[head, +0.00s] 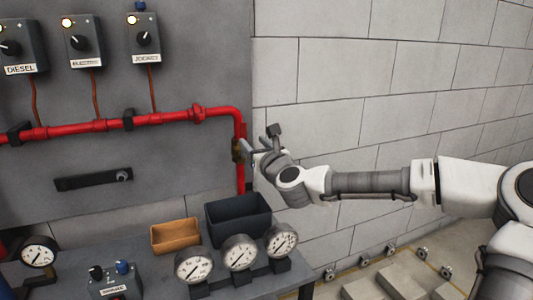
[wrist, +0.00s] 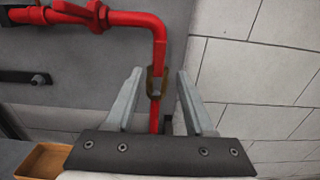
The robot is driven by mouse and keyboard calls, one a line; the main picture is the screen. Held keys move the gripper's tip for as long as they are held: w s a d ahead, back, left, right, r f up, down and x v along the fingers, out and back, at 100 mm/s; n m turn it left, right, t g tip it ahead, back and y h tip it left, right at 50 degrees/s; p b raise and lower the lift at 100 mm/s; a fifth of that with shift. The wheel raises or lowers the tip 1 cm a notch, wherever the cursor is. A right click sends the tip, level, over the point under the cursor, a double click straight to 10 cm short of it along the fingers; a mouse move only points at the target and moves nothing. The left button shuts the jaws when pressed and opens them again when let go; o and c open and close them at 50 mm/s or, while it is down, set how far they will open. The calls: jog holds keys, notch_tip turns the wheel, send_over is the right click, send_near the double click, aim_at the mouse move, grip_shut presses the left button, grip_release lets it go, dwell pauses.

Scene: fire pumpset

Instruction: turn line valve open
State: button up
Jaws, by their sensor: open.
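The line valve (head: 238,149) is a brass-coloured body on the vertical part of the red pipe, just below its bend. In the wrist view the valve (wrist: 151,82) shows between my two fingers, with the pipe running down behind them. My gripper (head: 252,146) is right beside the valve in the head view and partly covers it. In the wrist view my gripper (wrist: 160,76) has its fingers spread on both sides of the valve. I cannot tell whether a finger touches it. The valve's handle is not clearly visible.
The red pipe (head: 165,116) runs along the grey panel. A dark bin (head: 238,220) and an orange tray (head: 176,236) stand on the bench below. Gauges (head: 239,252) line the bench front. Three switch boxes (head: 83,40) hang above. Block wall is at right.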

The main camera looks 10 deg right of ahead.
jog(key=s+d+p, duration=0.1)
jog(key=s, duration=0.7)
jog(key=shift+d, duration=0.35)
jog(key=shift+s, duration=0.1)
